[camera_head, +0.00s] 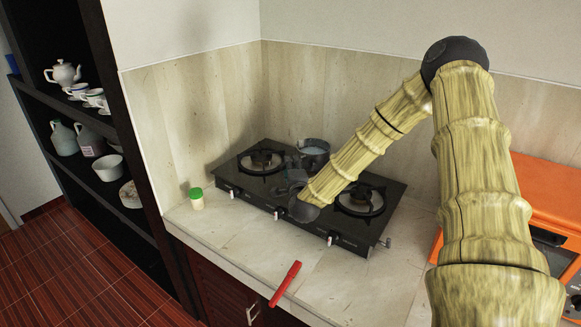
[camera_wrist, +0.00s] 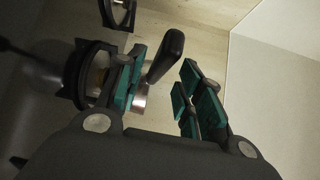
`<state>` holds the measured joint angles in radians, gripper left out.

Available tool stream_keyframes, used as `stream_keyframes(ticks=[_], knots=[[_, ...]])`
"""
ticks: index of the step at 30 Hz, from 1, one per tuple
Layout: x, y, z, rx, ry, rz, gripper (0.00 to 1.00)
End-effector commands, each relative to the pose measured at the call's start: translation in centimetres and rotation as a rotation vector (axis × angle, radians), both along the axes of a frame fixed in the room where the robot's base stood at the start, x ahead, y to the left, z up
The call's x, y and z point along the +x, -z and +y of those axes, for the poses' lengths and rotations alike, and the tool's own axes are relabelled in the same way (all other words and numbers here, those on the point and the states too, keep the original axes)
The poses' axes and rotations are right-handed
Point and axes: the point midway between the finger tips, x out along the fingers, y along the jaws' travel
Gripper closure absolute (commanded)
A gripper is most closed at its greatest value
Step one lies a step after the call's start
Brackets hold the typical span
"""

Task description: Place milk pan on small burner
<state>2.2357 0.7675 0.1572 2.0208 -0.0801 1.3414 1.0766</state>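The milk pan (camera_head: 314,147) is a small grey metal pan at the back middle of the black gas hob, between the two larger burners. I cannot tell whether it rests on the small burner, which I cannot make out beneath it. My gripper (camera_head: 295,168) is above the hob, just left of the pan, partly hidden by my arm. In the wrist view my gripper (camera_wrist: 162,95) has its teal-padded fingers apart. A black handle (camera_wrist: 167,55), seemingly the pan's, shows in the gap between them, with no clear contact.
The hob (camera_head: 240,188) has a left burner (camera_head: 262,161) and a right burner (camera_head: 360,201). A green-lidded jar (camera_head: 196,198) stands left of it. A red-handled item (camera_head: 285,283) lies at the counter's front edge. An orange appliance (camera_head: 545,205) is at right. The front counter is mostly clear.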

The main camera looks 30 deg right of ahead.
Motion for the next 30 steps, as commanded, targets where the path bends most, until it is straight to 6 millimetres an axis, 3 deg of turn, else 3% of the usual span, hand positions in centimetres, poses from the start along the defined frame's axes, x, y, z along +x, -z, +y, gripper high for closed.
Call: stream_keyframes(ticks=[9, 15, 30], knots=[[-5.3, -0.1, 2.4, 0.001, -0.001, 0.000, 0.64], [-7.2, -0.3, 3.3, 0.002, 0.000, -0.001, 0.64], [-7.8, -0.5, 3.5, 0.000, 0.001, 0.000, 0.64]])
